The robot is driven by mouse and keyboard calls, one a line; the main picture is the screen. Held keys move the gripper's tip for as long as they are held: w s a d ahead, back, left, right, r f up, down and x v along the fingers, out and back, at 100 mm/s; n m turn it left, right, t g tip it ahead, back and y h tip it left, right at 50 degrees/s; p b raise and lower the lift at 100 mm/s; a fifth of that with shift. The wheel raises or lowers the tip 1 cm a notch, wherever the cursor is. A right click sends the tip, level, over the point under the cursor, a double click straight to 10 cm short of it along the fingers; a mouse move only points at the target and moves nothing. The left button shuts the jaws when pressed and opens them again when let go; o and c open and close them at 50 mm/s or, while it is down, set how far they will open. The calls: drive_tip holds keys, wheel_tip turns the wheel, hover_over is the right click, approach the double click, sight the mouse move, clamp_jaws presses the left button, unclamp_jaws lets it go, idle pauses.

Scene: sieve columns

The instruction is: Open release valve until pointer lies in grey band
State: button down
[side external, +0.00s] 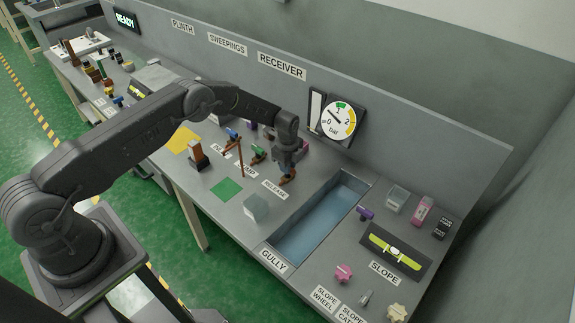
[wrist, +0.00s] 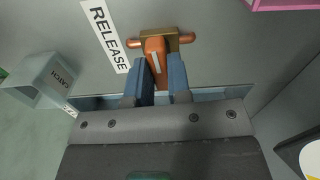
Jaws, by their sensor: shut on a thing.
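The release valve has an orange lever (wrist: 155,60) on a brass body (wrist: 182,37) with a copper pipe. In the wrist view the blue fingers of my gripper (wrist: 162,72) stand on either side of the lever and are shut on it. In the side view my gripper (side external: 288,170) is down at the orange valve (side external: 287,180), beside the RELEASE label (side external: 274,190). A dark pointer lies toward the upper left of the dial. Green and yellow bands show; I cannot make out a grey band.
Other valves (side external: 258,154) stand left of my gripper. A clear catch box (side external: 256,208) sits in front, and the gully trough (side external: 318,220) lies to the right. A green square (side external: 226,189) marks the bench top. The back panel rises close behind.

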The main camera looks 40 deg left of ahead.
drive_tip(key=n, duration=0.8)
drive_tip(key=shift+n, duration=0.3)
drive_tip(key=n, duration=0.4)
drive_tip(key=shift+n, duration=1.9)
drive_tip(key=c, duration=1.1)
unclamp_jaws()
drive_tip(key=shift+o, duration=0.2)
